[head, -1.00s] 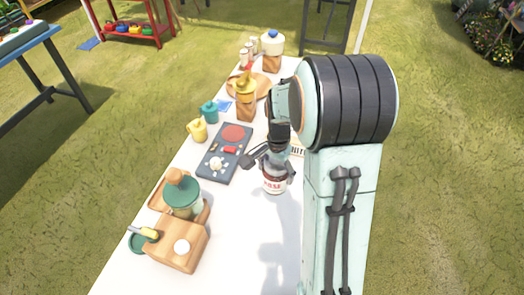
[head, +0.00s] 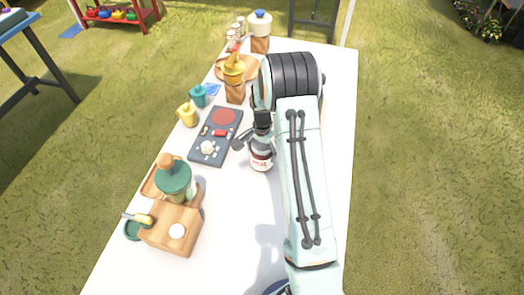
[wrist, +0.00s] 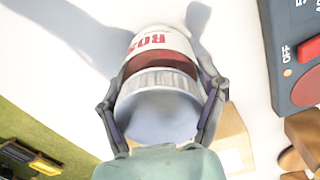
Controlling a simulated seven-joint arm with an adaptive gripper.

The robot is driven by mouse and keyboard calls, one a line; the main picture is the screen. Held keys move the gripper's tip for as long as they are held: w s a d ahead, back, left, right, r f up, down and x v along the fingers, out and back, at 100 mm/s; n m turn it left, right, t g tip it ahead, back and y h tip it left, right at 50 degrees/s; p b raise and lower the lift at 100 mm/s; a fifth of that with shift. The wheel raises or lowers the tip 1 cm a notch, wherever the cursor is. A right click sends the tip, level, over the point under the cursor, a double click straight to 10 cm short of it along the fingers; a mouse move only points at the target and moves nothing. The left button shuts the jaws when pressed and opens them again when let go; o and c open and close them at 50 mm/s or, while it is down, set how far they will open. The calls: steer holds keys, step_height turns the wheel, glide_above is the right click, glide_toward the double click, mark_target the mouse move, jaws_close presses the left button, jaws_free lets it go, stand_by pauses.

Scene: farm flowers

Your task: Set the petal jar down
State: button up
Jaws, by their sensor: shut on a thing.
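The petal jar (head: 262,160) is a pale jar with a red-and-white label reading "ROSE" in part. It is over the white table (head: 238,225), just right of the dark control board. My gripper (head: 257,141) is shut on the jar, with a finger on each side. The wrist view shows the jar (wrist: 155,48) between the fingers of my gripper (wrist: 164,88), with the white tabletop behind it. The jar looks roughly upright in the head view. I cannot tell whether its base touches the table.
The dark control board (head: 205,152) with a red disc lies left of the jar. A green-topped grinder (head: 174,181) and a wooden block (head: 170,240) stand at the front left. Yellow (head: 187,114) and teal (head: 199,95) pots stand farther back. The table's front middle is clear.

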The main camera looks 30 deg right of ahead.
steer(key=shift+f, duration=0.1)
steer(key=o, duration=1.2)
steer(key=shift+r, duration=0.45)
step_height(320, 180, up, 11)
steer(key=shift+r, duration=0.1)
steer(key=s+a+r+n, duration=0.2)
steer(key=s+a+r, duration=0.1)
steer(key=s+a, duration=0.1)
steer(key=s+a+r+n, duration=0.3)
steer(key=s+a, duration=0.1)
steer(key=s, duration=0.1)
steer(key=s+a+r+n, duration=0.2)
steer(key=s+a+r, duration=0.1)
steer(key=s+a, duration=0.1)
steer(key=shift+s+r+n, duration=0.25)
steer(key=shift+s+n, duration=0.05)
steer(key=shift+o, duration=0.4)
steer(key=s+a+n, duration=0.2)
steer(key=s, duration=0.4)
steer(key=s+a+n, duration=0.2)
steer(key=s+n, duration=0.1)
steer(key=s, duration=0.3)
steer(key=shift+s+a+f+n+y, duration=0.25)
steer(key=shift+s+f+n+y, duration=0.1)
steer(key=shift+f+y, duration=0.1)
